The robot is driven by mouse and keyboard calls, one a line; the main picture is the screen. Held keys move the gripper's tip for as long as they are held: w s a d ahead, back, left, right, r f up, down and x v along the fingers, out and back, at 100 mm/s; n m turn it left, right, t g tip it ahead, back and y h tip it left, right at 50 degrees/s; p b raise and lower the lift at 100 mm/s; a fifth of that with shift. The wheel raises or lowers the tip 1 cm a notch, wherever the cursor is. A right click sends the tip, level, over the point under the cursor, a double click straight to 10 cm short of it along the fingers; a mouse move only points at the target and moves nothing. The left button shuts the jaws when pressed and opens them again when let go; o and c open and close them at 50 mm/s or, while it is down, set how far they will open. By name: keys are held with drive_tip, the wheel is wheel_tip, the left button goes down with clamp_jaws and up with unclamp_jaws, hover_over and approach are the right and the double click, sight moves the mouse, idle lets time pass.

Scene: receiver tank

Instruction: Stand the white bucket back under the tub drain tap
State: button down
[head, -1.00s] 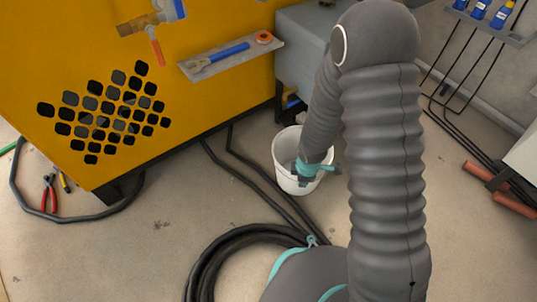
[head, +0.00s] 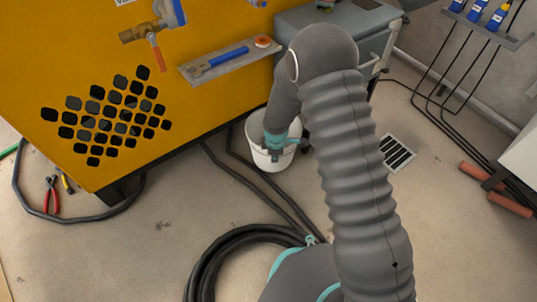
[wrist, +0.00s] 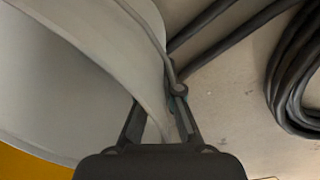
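The white bucket (head: 257,131) is beside the lower edge of the yellow machine, left of my forearm. It looks close to upright; I cannot tell if it touches the floor. My gripper (head: 275,154) is at its near side, mostly hidden by my arm's end. In the wrist view, the bucket wall (wrist: 75,60) runs between the two fingers of my gripper (wrist: 158,106), which is shut on it near the rim and wire handle (wrist: 150,35). The grey-blue tub-like unit (head: 310,20) stands behind my arm. I cannot make out its drain tap.
A floor grate (head: 397,153) lies right of my arm. A coiled black hose (head: 215,262) lies in front, with cables running to the machine. A brass valve (head: 140,33) and a tool shelf (head: 225,66) stick out from the yellow machine (head: 60,60). Red pipes (head: 508,204) lie at right.

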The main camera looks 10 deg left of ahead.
drive_tip(key=shift+w+a+f+b, duration=0.25)
drive_tip(key=shift+w+a+f, duration=0.45)
drive_tip(key=shift+f, duration=0.2)
drive_tip(key=shift+w+a+f+b, duration=0.2)
drive_tip(key=shift+w+a+f, duration=0.4)
drive_tip(key=shift+a+f, duration=0.25)
drive_tip(key=shift+d, duration=0.1)
drive_tip(key=shift+f, duration=0.15)
drive_tip(key=c, duration=1.3)
unclamp_jaws()
drive_tip(key=r, duration=0.4)
drive_tip(key=s+r+p, duration=0.1)
drive_tip(key=r, duration=0.3)
drive_tip(key=r+p, duration=0.1)
drive_tip(key=r, duration=0.3)
drive_tip(key=shift+s+d+r, duration=0.1)
drive_tip(key=shift+s+d, duration=0.1)
drive_tip(key=shift+s, duration=0.15)
